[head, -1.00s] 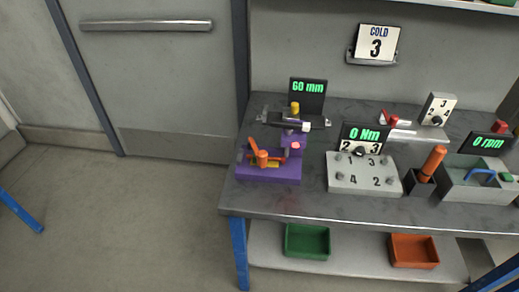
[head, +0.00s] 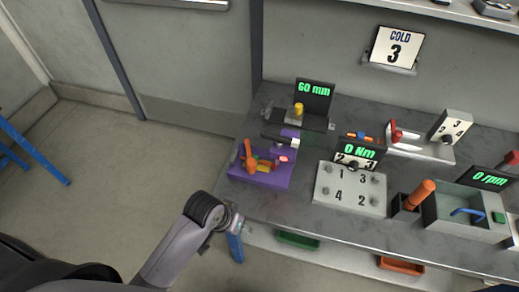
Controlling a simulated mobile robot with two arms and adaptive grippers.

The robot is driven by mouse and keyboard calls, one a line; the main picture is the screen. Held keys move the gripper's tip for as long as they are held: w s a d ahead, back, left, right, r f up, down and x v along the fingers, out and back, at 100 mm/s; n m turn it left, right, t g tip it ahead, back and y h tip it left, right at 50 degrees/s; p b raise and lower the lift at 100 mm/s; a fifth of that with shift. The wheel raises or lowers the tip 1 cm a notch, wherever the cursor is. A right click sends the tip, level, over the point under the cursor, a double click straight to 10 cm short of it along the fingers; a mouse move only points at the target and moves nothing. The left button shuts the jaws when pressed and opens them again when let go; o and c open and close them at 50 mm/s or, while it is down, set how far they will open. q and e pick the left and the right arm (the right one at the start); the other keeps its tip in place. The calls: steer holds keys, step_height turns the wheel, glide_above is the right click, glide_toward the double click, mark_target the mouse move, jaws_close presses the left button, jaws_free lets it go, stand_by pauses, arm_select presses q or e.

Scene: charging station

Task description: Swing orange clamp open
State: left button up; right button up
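The orange clamp (head: 250,159) sits on a purple base (head: 258,179) at the left front of the grey workbench. Its orange lever stands roughly upright, leaning slightly. A small yellow piece (head: 264,167) and a pink-topped block lie beside it on the base. The clamp is too small to tell exactly what it presses on. A link of my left arm comes in from the lower left, below and left of the purple base and apart from it.
A numbered grey block (head: 350,190) stands right of the purple base, with an orange-handled tool (head: 420,193) in a holder beyond it. A 60 mm display (head: 313,95) stands behind. Green (head: 298,240) and orange trays (head: 401,265) lie under the bench. Floor at left is open.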

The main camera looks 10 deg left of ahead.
mark_target(251, 161)
arm_select(q)
steer(key=shift+g+h, duration=0.4)
steer(key=w+d+r, duration=0.1)
steer(key=w+r, duration=0.1)
steer(key=w+d+r, duration=0.1)
steer(key=w, duration=0.1)
steer(key=w+d+r, duration=0.1)
steer(key=r, duration=0.1)
steer(key=shift+w+d+r, duration=0.3)
steer(key=shift+w+d, duration=0.1)
steer(key=w+a+r+n+g+y+p, duration=0.15)
steer(key=w+r, duration=0.35)
steer(key=r, duration=0.5)
steer(key=w+a+r+n+g+y+p, duration=0.1)
steer(key=w+a+r+n+y, duration=0.3)
steer(key=r, duration=0.6)
steer(key=f, duration=0.5)
steer(key=w+d+f+m+h+p, duration=0.1)
steer(key=f, duration=0.4)
steer(key=f+m+h+p, duration=0.1)
steer(key=f, duration=0.4)
steer(key=shift+w+d+f+h, duration=0.15)
steer(key=shift+f+h, duration=0.1)
steer(key=shift+f, duration=0.8)
arm_select(e)
steer(key=shift+w+a+r, duration=0.1)
steer(key=shift+w+r, duration=0.05)
steer(key=shift+r, duration=1.2)
steer(key=shift+w+r, duration=0.15)
steer(key=shift+r, duration=1.15)
